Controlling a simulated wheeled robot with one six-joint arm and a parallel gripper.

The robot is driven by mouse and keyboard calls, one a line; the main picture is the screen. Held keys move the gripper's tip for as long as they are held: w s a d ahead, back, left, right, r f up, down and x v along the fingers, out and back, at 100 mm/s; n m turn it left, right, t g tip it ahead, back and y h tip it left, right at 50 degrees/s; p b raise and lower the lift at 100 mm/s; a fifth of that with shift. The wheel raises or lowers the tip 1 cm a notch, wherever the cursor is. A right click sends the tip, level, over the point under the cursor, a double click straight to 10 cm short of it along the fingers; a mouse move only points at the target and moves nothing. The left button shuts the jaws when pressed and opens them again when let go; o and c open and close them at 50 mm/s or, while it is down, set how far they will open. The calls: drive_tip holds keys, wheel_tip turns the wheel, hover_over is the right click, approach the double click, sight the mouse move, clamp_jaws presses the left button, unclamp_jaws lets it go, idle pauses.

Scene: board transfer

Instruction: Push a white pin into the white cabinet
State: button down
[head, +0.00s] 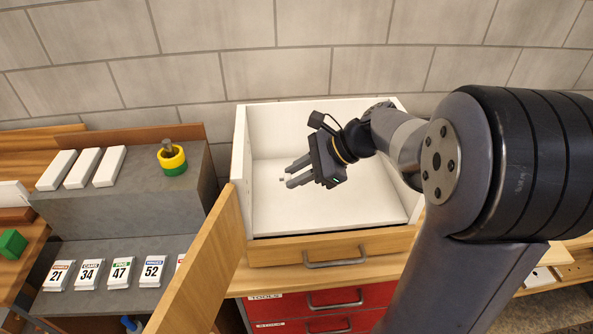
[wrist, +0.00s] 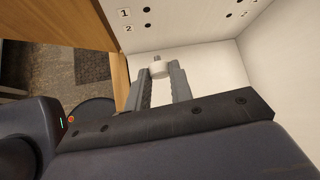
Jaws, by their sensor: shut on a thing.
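The white cabinet (head: 330,218) stands open in the middle of the head view, with white inner walls and a wooden door swung out at the left. My gripper (head: 290,174) is inside its opening, fingers pointing left. It is shut on a small white pin (wrist: 160,69), which has a grey tip and sits between the fingertips in the wrist view. The pin is a tiny pale spot (head: 282,179) in the head view. In the wrist view a white wall (wrist: 185,22) ahead has dark holes, with labels 1 and 2 beside two of them. The pin appears apart from these holes.
The open wooden door (head: 205,265) borders the opening at the left. A wooden drawer front (head: 325,248) with a handle and red drawers (head: 325,303) lie below. A grey stepped shelf (head: 125,205) at the left holds white blocks, number cards and yellow-green rings (head: 172,160).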

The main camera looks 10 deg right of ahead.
sight(247, 184)
drive_tip(key=shift+w+a, duration=0.1)
drive_tip(key=shift+a, duration=2.75)
drive_tip(key=shift+r+p, duration=0.1)
drive_tip(key=shift+p, duration=0.55)
drive_tip(key=shift+a, duration=1.1)
drive_tip(key=c, duration=1.2)
unclamp_jaws()
drive_tip(key=shift+o, duration=0.2)
